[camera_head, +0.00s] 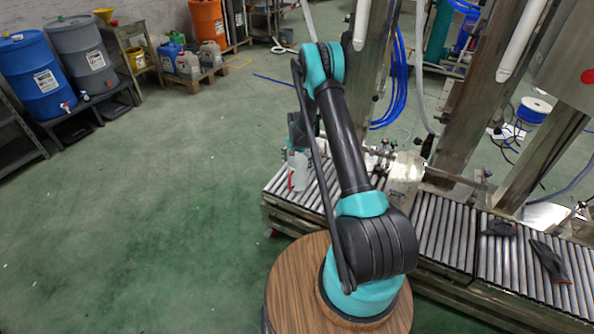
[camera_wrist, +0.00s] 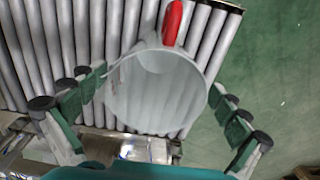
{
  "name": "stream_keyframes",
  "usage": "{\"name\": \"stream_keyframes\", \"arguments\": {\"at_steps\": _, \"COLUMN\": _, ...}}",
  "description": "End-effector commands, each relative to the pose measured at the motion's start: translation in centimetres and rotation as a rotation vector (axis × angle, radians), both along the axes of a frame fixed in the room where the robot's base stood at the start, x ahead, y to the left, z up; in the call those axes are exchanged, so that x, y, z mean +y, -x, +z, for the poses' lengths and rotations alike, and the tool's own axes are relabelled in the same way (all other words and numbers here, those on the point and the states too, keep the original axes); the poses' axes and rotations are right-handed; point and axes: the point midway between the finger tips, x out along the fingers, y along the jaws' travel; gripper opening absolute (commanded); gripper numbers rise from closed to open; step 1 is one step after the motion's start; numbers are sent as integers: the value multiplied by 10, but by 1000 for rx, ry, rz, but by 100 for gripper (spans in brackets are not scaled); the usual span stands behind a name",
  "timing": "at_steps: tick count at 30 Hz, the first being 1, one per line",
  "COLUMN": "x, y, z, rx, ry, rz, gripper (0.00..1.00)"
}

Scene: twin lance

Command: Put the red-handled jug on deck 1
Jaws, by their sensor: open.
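The red-handled jug (camera_wrist: 153,97) is a pale translucent vessel seen from above in the wrist view, its round mouth facing me. Its red handle (camera_wrist: 172,22) points to the top of that view. In the head view the jug (camera_head: 298,172) is upright at the left end of a roller conveyor. My gripper (camera_wrist: 158,88) is open over the jug, with fingers on its left and right sides. A gap shows on the right; I cannot tell whether the left fingers touch. In the head view my arm partly hides the gripper. No marking identifies deck 1.
Drums (camera_head: 34,75) and canisters (camera_head: 188,65) are at the back left. The green floor at left is clear.

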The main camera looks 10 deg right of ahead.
Motion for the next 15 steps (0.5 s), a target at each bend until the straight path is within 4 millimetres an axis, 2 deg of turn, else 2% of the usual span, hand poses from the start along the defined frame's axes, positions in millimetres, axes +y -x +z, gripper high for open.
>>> {"name": "stream_keyframes", "arguments": {"at_steps": 1, "x": 0, "y": 0, "z": 12, "rx": 0, "ry": 0, "rz": 0, "gripper": 100}}
{"name": "stream_keyframes", "arguments": {"at_steps": 6, "x": 0, "y": 0, "z": 45, "rx": 0, "ry": 0, "rz": 0, "gripper": 100}}
{"name": "stream_keyframes", "arguments": {"at_steps": 10, "x": 0, "y": 0, "z": 65, "rx": 0, "ry": 0, "rz": 0, "gripper": 100}}
{"name": "stream_keyframes", "arguments": {"at_steps": 15, "x": 0, "y": 0, "z": 80, "rx": 0, "ry": 0, "rz": 0, "gripper": 100}}
